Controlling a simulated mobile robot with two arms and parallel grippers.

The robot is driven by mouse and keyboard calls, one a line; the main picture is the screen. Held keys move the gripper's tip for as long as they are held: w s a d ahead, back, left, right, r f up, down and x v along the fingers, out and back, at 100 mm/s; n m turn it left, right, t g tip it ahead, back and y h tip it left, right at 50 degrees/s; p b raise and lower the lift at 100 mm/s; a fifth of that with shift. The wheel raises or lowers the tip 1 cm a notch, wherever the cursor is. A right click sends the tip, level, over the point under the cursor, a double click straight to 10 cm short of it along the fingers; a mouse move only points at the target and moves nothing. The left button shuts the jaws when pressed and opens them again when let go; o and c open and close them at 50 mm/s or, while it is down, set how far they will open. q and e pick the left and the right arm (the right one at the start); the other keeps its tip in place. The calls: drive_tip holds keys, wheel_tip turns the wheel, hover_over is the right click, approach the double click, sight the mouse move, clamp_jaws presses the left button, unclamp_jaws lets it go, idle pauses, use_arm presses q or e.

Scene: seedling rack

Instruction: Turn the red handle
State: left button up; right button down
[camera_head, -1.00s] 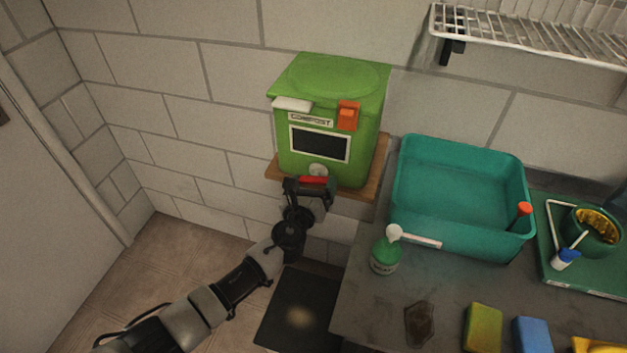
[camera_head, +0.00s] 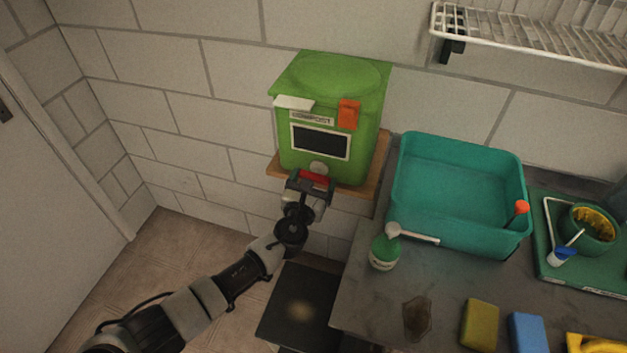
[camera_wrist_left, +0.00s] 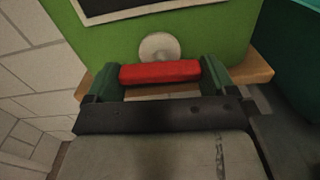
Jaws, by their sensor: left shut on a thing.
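The red handle (camera_head: 314,179) is at the lower front of the green compost bin (camera_head: 333,88), just below a pale round knob base (camera_head: 319,167). My left gripper (camera_head: 310,184) is at the handle and shut on it. In the left wrist view the red handle (camera_wrist_left: 160,72) lies level, crosswise between the two fingers of my left gripper (camera_wrist_left: 160,84), with the round base (camera_wrist_left: 159,47) behind it. My right gripper is not in view.
The bin stands on a wooden wall shelf (camera_head: 375,179). A wire rack (camera_head: 535,30) hangs at upper right. Open floor (camera_head: 190,255) lies lower left.

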use_arm(q)
drive_tip(key=shift+f, duration=0.1)
drive_tip(key=o, duration=0.7)
drive_tip(key=shift+o, duration=0.2)
drive_tip(key=v, duration=1.1)
drive_tip(key=shift+w, duration=0.1)
